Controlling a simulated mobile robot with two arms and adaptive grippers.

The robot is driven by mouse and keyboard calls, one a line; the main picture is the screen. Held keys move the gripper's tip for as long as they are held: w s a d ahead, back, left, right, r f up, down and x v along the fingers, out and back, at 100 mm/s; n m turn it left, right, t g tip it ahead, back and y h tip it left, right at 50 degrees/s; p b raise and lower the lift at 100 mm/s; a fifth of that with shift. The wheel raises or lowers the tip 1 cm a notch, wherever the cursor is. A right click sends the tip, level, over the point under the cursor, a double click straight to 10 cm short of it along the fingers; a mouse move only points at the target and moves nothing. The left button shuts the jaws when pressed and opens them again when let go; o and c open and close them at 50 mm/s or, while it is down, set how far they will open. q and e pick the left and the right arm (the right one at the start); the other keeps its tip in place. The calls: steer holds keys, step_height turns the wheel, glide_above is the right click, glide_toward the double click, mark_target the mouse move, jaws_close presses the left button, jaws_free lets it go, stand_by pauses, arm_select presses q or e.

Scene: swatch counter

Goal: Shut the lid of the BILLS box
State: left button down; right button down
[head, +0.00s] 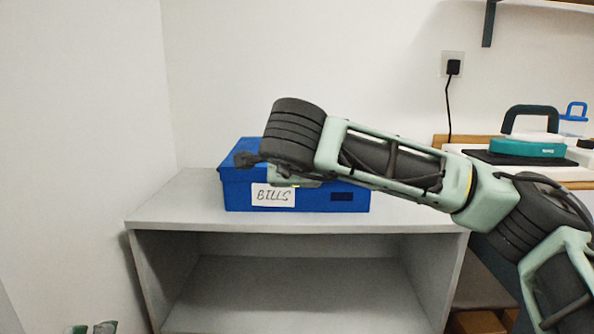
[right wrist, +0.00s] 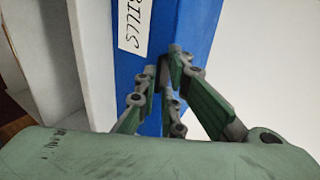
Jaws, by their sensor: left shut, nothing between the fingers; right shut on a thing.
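The blue BILLS box (head: 233,197) stands on the grey shelf unit with its white label facing me. Its lid (head: 236,172) lies over the box and looks down or nearly so; my right arm hides much of it, so I cannot tell if it is fully closed. In the right wrist view, my right gripper (right wrist: 170,62) is at the lid's front edge beside the label, its fingers closed on the lid. The box (right wrist: 126,75) fills the middle there. Only tips of my left gripper (head: 91,328) show at the bottom left of the head view, shut and empty, away from the box.
The grey shelf top (head: 165,205) is clear left of the box, and the compartment below is empty. A wall stands close on the left. On the right, a teal item with a dark handle (head: 530,147) sits on another counter, below a wall socket (head: 453,66).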

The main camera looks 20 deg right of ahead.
steer(key=shift+s+f, duration=0.1)
steer(key=shift+f, duration=0.85)
steer(key=c, duration=1.9)
jaws_free()
steer(key=shift+c, duration=0.2)
steer(key=r+v, duration=0.1)
steer(key=v, duration=1.1)
steer(key=shift+w+r, duration=0.1)
steer(key=shift+w, duration=0.1)
